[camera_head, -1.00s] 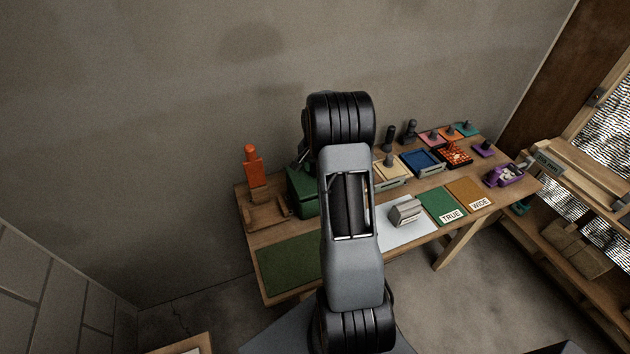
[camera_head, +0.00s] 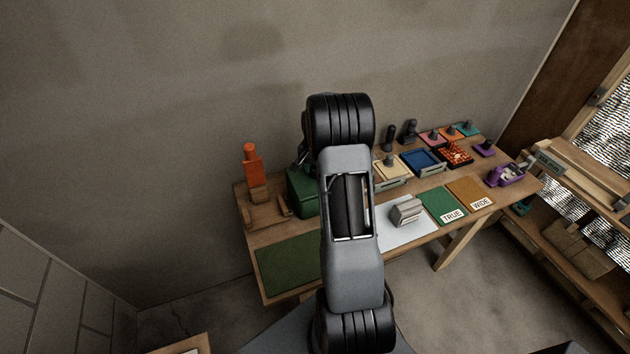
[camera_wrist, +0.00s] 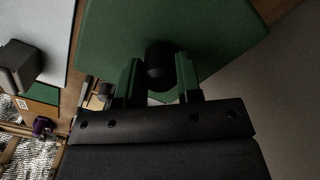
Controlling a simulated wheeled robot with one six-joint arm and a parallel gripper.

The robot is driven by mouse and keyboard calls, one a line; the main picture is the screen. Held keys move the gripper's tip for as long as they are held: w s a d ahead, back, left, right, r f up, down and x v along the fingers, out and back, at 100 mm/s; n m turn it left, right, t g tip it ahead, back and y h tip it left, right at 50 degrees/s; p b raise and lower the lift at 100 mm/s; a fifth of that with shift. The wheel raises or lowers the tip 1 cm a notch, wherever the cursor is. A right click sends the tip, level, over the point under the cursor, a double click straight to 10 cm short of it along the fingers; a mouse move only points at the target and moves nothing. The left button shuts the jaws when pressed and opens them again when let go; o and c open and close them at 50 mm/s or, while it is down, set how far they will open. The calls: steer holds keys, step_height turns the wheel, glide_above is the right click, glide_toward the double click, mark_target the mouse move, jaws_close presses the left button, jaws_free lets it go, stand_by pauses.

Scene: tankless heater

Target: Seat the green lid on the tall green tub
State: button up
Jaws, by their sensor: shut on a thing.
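My gripper (camera_wrist: 160,84) is shut on a dark round knob (camera_wrist: 158,56) in the wrist view. A broad flat green surface, apparently the green lid (camera_wrist: 205,30), spreads beyond the knob. The tall green tub (camera_head: 302,193) stands at the back left of the workbench in the head view, partly behind my arm. My arm hides most of the gripper there, and the lid cannot be made out clearly. I cannot tell whether the lid touches the tub's rim or is level on it.
An orange bottle-like thing (camera_head: 252,165) and wooden blocks (camera_head: 264,214) stand left of the tub. A bare green mat (camera_head: 288,264) lies in front. A grey block (camera_head: 406,211) sits on a white sheet (camera_head: 402,237) to the right. Several coloured trays and knobbed lids are farther right.

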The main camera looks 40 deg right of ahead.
steer(key=shift+f, duration=0.2)
steer(key=o, duration=1.1)
steer(key=shift+r, duration=0.15)
step_height(320, 180, up, 14)
steer(key=shift+f+b, duration=0.2)
steer(key=shift+b, duration=0.8)
